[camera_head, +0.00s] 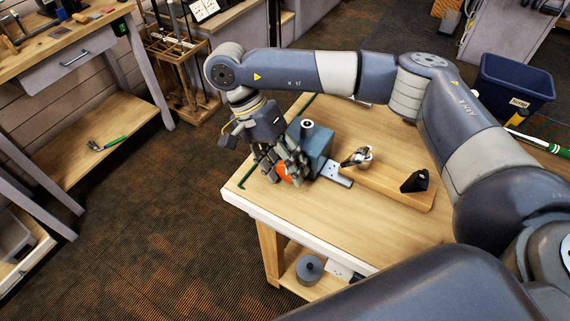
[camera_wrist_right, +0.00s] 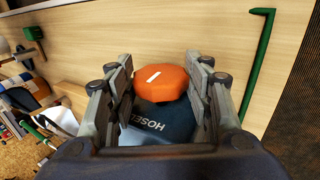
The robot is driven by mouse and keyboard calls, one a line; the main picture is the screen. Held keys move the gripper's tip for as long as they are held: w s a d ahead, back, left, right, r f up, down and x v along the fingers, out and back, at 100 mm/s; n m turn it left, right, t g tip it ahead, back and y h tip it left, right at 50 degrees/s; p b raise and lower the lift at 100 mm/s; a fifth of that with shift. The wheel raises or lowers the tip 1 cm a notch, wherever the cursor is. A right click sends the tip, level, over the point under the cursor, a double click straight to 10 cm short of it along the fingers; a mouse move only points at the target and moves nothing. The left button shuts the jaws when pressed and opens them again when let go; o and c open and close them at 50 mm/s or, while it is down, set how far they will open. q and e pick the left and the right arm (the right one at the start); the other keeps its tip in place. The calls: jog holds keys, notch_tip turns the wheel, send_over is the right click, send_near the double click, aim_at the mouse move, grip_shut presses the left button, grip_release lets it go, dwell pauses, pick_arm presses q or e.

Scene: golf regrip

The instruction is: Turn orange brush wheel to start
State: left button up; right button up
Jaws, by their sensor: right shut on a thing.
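The orange brush wheel (camera_head: 285,172) is on the side of a blue machine (camera_head: 314,143) on the wooden workbench. In the right wrist view the orange wheel (camera_wrist_right: 161,82) has a white mark and sits above the blue body (camera_wrist_right: 165,120) with lettering on it. My right gripper (camera_head: 280,170) is at the wheel, its fingers on either side of it. In the right wrist view the right gripper (camera_wrist_right: 160,88) has its fingertips close to the wheel's left and right edges. The fingers partly hide the wheel in the head view. My left gripper is not in view.
A wooden board (camera_head: 385,184) with a clamp (camera_head: 358,157) and a black block (camera_head: 415,181) lies right of the machine. A green hooked rod (camera_wrist_right: 259,60) lies along the bench edge. A blue bin (camera_head: 512,85) stands at the back right. The bench front (camera_head: 350,235) is clear.

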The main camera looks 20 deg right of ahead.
jog(key=o, duration=1)
jog(key=shift+o, duration=0.2)
jog(key=v, duration=1.2)
jog(key=shift+f, duration=0.1)
